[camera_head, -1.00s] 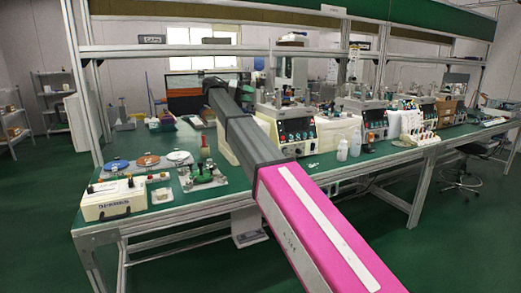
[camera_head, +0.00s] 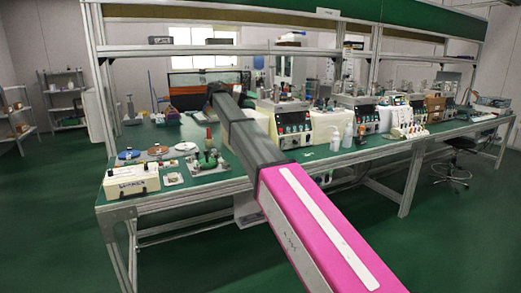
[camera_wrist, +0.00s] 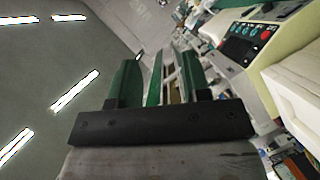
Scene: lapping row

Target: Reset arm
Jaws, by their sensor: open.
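My arm, pink nearest the camera and dark grey farther out, stretches over the bench (camera_head: 180,203) in the head view. Its far end reaches toward the orange-framed dark box at the back, and the fingers cannot be made out there. In the wrist view my gripper (camera_wrist: 155,82) shows two green fingers standing apart on a dark bar, with nothing seen between them. The wrist view is tilted, with ceiling lights on the left and a machine panel (camera_wrist: 248,42) on the right.
Lapping machines (camera_head: 292,124) line the bench to the right of my arm. White bottles (camera_head: 347,137) stand near the front edge. Uprights and a shelf frame the bench.

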